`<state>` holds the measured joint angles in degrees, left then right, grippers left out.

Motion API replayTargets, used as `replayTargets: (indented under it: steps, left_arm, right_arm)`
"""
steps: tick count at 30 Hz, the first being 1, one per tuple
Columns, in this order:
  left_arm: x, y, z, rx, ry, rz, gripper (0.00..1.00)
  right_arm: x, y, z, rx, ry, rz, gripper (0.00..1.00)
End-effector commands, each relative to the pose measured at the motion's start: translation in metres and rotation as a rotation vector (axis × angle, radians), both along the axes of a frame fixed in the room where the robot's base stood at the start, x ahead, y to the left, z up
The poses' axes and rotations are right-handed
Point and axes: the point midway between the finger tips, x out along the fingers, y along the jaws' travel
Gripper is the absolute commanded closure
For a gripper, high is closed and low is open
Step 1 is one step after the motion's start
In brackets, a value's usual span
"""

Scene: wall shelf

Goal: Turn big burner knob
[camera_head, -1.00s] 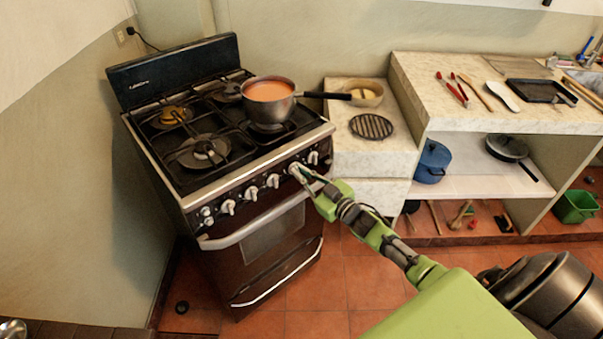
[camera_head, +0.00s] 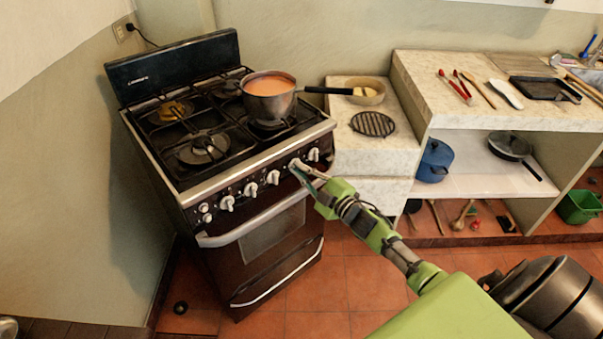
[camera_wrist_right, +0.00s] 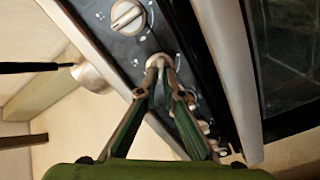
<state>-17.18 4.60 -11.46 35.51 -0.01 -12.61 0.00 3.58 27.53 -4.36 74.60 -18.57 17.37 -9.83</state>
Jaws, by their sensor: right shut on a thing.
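The black stove (camera_head: 245,160) has a row of several pale knobs on its front panel. My right gripper (camera_head: 298,166) is at the second knob from the right (camera_head: 295,164). In the right wrist view, the fingertips (camera_wrist_right: 160,64) close together on this knob (camera_wrist_right: 162,61), which they partly hide. Its exact angle cannot be told. The rightmost knob (camera_head: 314,154) is free beside it. A neighbouring round knob with a raised grip bar (camera_wrist_right: 128,17) shows in the wrist view. My left gripper is not in view.
A pot of orange soup (camera_head: 269,98) stands on the front right burner, its black handle pointing right over the counter (camera_head: 345,145). The oven handle (camera_head: 265,218) runs below the knobs. The floor before the stove is clear.

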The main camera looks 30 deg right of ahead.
Motion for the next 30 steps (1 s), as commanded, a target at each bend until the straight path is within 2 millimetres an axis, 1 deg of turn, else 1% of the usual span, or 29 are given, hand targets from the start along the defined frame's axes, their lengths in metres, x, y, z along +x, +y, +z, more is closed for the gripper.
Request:
replayTargets:
  steps: [1,6,15,21,30]
  left_arm:
    - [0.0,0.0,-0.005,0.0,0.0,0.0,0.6]
    - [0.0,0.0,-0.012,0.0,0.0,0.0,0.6]
    - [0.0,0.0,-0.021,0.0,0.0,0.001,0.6]
    - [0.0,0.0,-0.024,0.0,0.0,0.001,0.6]
    - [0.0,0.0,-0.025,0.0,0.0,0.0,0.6]
  right_arm:
    - [0.0,0.001,-0.003,-0.042,-0.008,0.0,1.0]
    - [-0.001,0.001,-0.004,-0.186,-0.03,0.0,1.0]
    - [-0.001,0.002,-0.005,-0.369,-0.06,0.001,1.0]
    - [-0.001,0.002,-0.005,-0.433,-0.069,0.001,1.0]
    - [-0.001,0.002,-0.005,-0.459,-0.073,0.001,1.0]
